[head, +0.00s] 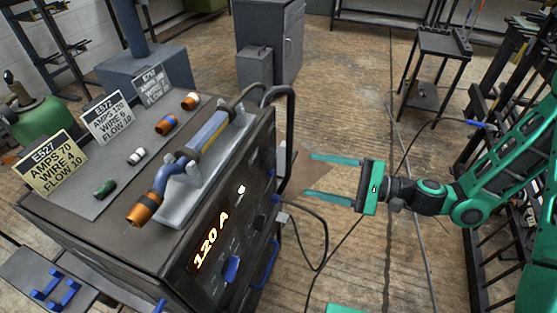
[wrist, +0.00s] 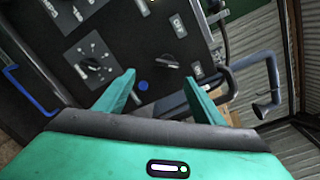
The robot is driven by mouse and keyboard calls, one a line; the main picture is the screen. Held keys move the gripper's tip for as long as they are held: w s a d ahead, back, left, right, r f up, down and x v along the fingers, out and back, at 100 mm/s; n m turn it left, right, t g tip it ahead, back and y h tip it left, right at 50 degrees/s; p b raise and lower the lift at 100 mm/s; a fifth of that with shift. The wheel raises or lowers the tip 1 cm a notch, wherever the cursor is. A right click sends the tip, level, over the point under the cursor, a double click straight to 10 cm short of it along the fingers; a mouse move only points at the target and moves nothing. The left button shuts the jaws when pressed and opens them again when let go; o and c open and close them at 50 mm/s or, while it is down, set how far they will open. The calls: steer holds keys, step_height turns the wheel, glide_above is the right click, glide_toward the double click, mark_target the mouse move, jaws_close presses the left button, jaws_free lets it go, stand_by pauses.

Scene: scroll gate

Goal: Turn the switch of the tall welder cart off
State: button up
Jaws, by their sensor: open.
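The welder cart (head: 150,240) is a big dark box at the left in the head view. Its front panel has a glowing "120 A" display (head: 211,240), a blue lever (head: 232,268) and a small blue part (head: 276,198) near the right edge. In the wrist view the panel (wrist: 115,25) shows a black knob (wrist: 95,65) with dial marks, a small blue round part (wrist: 143,86) and white labels.
A torch (head: 185,175), small coloured cylinders and setting signs (head: 48,163) lie on the cart's top. A black tube handle (head: 291,130) and hanging cables stand near my fingers. A grey cabinet (head: 270,40) and small table (head: 438,50) stand behind. Open wooden floor lies between.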

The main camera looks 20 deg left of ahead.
mark_target(274, 160)
steer(key=w+a+m, duration=0.1)
steer(key=a, duration=1)
steer(key=shift+w+a+r+t+y, duration=0.15)
steer(key=shift+w+r+t+y, duration=0.1)
steer(key=shift+r+t+y, duration=0.05)
steer(key=shift+c, duration=0.7)
steer(key=c, duration=0.9)
